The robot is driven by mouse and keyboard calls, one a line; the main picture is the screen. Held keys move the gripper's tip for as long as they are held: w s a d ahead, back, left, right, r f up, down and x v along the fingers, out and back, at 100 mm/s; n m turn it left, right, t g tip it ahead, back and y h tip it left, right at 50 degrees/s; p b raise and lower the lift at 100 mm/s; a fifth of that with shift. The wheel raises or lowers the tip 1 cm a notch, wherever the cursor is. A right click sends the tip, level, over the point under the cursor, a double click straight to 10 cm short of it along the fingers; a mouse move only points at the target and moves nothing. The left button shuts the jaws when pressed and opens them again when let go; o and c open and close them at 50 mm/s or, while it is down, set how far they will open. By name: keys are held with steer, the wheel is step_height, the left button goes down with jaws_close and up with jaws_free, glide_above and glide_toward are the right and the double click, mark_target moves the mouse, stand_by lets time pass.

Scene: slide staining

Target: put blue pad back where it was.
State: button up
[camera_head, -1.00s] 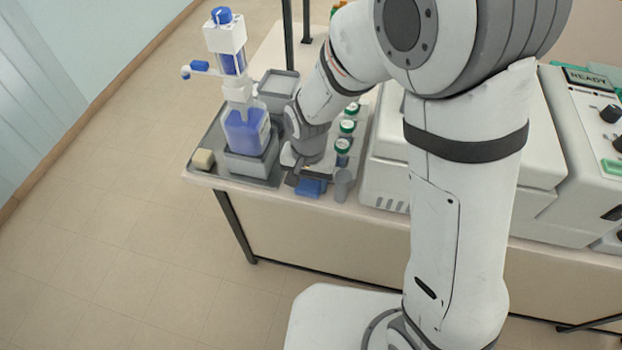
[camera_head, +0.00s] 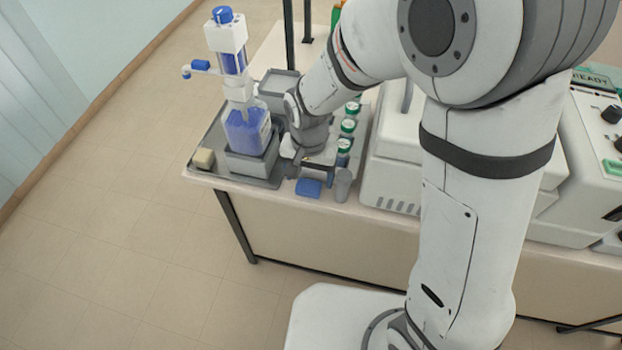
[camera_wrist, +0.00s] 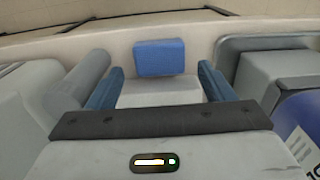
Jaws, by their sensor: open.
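The blue pad (camera_head: 308,187) lies on the bench top close to its front edge. In the wrist view the blue pad (camera_wrist: 158,57) sits beyond the fingertips, centred between them and apart from both. In the head view my gripper (camera_head: 313,172) is just behind the pad, partly hidden by my wrist.
A grey cup (camera_head: 342,185) stands just right of the pad. To the left is a grey tray (camera_head: 212,150) with a blue-liquid dispenser bottle (camera_head: 245,130) and a beige block (camera_head: 203,158). Green-capped jars (camera_head: 348,125) stand behind the cup.

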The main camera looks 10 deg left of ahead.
mark_target(309, 184)
step_height(309, 184, up, 10)
steer(key=shift+f, duration=0.25)
stand_by(0.5)
